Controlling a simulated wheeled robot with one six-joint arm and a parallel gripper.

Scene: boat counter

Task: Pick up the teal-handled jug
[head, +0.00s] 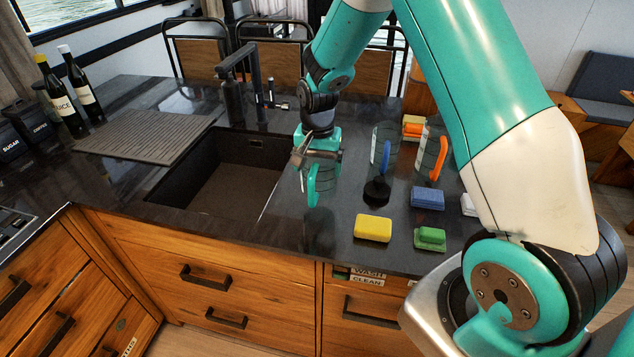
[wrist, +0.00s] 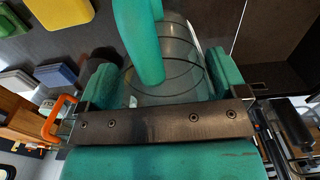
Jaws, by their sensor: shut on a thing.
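The teal-handled jug is clear glass with dark rings; its teal handle (head: 313,186) shows just right of the sink in the head view. My gripper (head: 318,158) is over the jug's top, pointing down. In the wrist view the jug's glass body (wrist: 178,65) sits between the two teal fingers of my gripper (wrist: 163,80), which are shut on it, with the handle toward the camera. The jug looks upright. I cannot tell whether its base touches the counter.
A blue-handled jug (head: 386,153) and an orange-handled jug (head: 440,158) stand to the right. Near them are a black round thing (head: 377,191), a yellow sponge (head: 373,228), a green sponge (head: 430,238) and a blue sponge (head: 427,198). The sink (head: 225,178) and faucet (head: 250,75) lie left.

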